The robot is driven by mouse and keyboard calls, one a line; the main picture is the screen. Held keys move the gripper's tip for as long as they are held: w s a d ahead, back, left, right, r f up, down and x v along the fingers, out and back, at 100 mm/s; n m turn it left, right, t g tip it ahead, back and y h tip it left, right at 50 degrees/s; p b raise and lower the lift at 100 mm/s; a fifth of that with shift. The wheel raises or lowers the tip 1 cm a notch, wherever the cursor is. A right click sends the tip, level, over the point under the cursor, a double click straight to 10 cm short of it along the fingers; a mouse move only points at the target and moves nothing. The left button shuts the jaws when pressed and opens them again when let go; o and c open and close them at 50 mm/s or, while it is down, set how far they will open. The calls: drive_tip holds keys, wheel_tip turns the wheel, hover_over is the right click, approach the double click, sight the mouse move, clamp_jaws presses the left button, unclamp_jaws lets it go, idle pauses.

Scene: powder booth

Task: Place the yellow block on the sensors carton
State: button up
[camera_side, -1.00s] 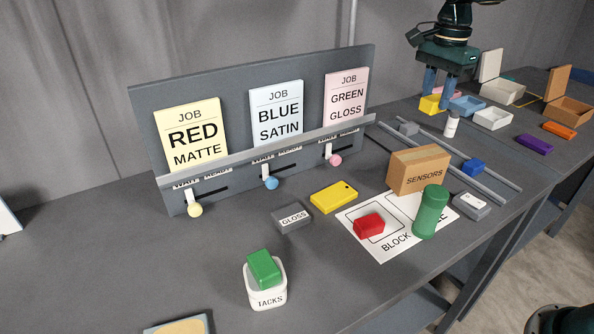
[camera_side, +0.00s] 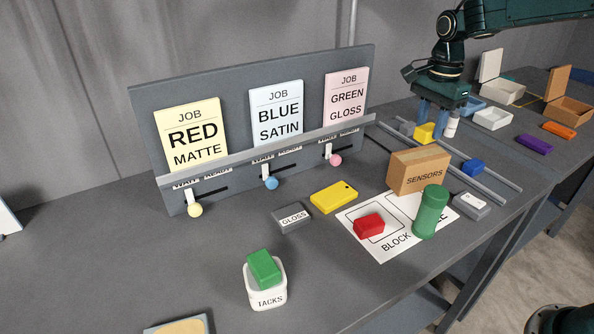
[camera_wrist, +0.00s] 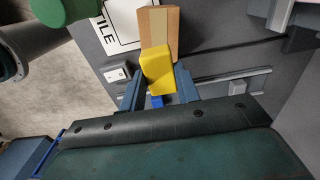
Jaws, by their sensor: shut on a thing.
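My gripper (camera_side: 432,122) is shut on the yellow block (camera_side: 424,132) in the side view, holding it up behind the sensors carton. The wrist view shows the yellow block (camera_wrist: 157,70) between the blue fingers of my gripper (camera_wrist: 157,80). The sensors carton (camera_side: 418,172) is a brown box standing on the table, its label facing the front. In the wrist view the carton (camera_wrist: 173,20) lies just beyond the block, partly hidden by it. No block shows on the carton's top.
A green cylinder (camera_side: 430,212) stands in front of the carton on the white sheet (camera_side: 393,243), beside a red block (camera_side: 369,226). Rails (camera_side: 492,178) run behind the carton, with a blue block (camera_side: 473,167) by them. A white bottle (camera_side: 451,125) stands close to my gripper.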

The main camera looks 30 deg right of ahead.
sight(429, 127)
drive_tip(key=shift+f, duration=1.9)
drive_tip(key=shift+f, duration=0.1)
drive_tip(key=o, duration=1)
wheel_tip(429, 127, up, 12)
